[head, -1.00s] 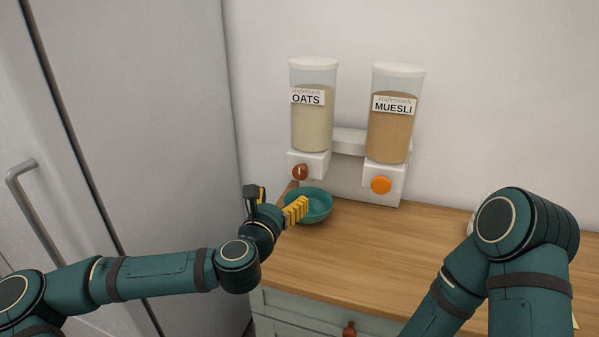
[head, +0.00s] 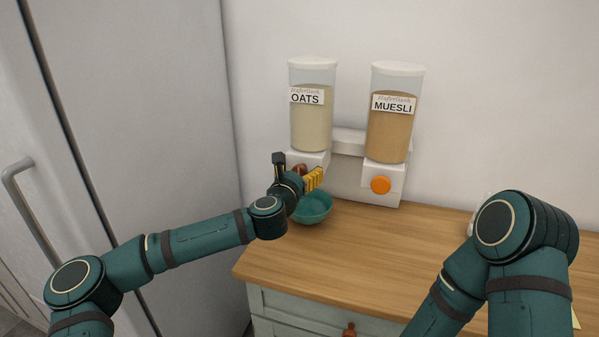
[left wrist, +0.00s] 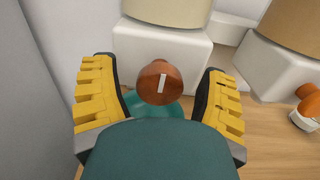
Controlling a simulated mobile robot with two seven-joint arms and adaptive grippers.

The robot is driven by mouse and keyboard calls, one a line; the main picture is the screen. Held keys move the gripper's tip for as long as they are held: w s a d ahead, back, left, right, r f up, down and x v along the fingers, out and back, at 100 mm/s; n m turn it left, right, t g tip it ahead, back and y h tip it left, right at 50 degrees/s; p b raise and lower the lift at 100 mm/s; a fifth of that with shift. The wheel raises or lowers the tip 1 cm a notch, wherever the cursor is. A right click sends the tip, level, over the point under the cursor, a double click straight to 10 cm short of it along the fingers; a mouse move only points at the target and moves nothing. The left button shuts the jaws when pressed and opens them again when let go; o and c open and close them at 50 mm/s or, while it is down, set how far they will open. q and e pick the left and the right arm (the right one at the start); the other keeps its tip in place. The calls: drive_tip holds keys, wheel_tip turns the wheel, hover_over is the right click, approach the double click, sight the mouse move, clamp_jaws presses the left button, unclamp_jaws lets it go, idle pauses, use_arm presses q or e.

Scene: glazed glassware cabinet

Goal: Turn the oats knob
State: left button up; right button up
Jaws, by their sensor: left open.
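The oats dispenser (head: 312,122) stands on the left of the white stand against the wall. Its brown knob (head: 300,168) is partly hidden behind my left gripper (head: 303,176) in the head view. In the left wrist view the round knob (left wrist: 160,82) with a pale, slightly tilted bar mark shows between the two yellow fingers of my left gripper (left wrist: 158,100). The fingers are open, with a gap on both sides of the knob. A teal bowl (head: 314,209) sits on the counter below the oats outlet, partly hidden by the gripper. My right gripper is not in view.
The muesli dispenser (head: 391,120) with its orange knob (head: 381,185) stands to the right. A tall grey cabinet (head: 150,130) is close on the left. The wooden counter (head: 350,250) is clear in front of the dispensers.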

use_arm(q)
drive_tip(key=c, duration=1.2)
drive_tip(key=shift+m, duration=0.3)
